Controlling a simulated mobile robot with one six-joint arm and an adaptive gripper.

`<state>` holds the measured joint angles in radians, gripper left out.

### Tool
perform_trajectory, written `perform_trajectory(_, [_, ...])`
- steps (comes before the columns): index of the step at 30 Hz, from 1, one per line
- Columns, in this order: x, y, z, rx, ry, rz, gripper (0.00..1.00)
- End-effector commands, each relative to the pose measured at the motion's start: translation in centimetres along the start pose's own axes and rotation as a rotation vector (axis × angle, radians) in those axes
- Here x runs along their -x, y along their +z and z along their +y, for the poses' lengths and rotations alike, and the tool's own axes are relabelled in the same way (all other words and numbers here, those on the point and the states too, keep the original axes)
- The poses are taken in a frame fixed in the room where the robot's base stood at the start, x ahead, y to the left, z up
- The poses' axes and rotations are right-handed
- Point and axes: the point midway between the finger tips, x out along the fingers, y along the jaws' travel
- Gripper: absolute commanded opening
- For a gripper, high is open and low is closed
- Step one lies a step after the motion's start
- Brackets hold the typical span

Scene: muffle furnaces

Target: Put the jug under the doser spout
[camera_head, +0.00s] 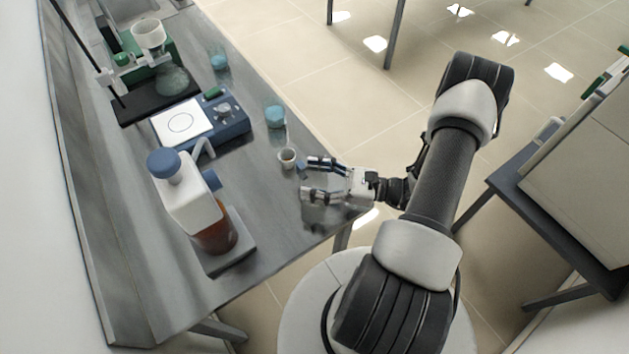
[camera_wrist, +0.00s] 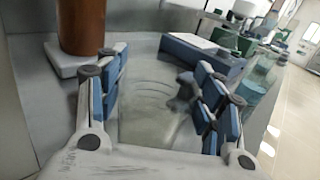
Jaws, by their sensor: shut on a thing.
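The clear glass jug (camera_wrist: 150,105) stands between my finger pads in the wrist view, and my gripper (camera_wrist: 160,95) is shut on it. In the head view my gripper (camera_head: 318,178) is over the front right edge of the bench, and the jug shows only faintly there. The doser (camera_head: 190,205) stands on the bench to the left of my gripper, with a white body, blue cap and brown bottle. Its spout (camera_head: 205,148) sticks out at the upper right, apart from the jug. In the wrist view the doser's brown bottle (camera_wrist: 82,25) is at the upper left.
A small white cup (camera_head: 287,158) stands close beside my fingers. A beaker of blue liquid (camera_head: 275,115) and a blue device with a white plate (camera_head: 230,125) are farther back. A stand with a flask (camera_head: 172,80) is at the far end. Bare bench lies between doser and gripper.

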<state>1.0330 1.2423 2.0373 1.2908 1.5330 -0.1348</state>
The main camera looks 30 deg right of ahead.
Motion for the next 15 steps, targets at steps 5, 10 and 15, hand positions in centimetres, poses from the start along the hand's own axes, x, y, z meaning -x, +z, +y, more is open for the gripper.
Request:
perform_trajectory(5, [0.00,-0.83,0.00,0.000,0.000,-0.001,0.38])
perform_trajectory(10, [0.00,-0.88,0.01,0.000,0.000,-0.001,0.38])
perform_trajectory(15, [0.00,-1.15,0.00,0.000,0.000,0.000,0.66])
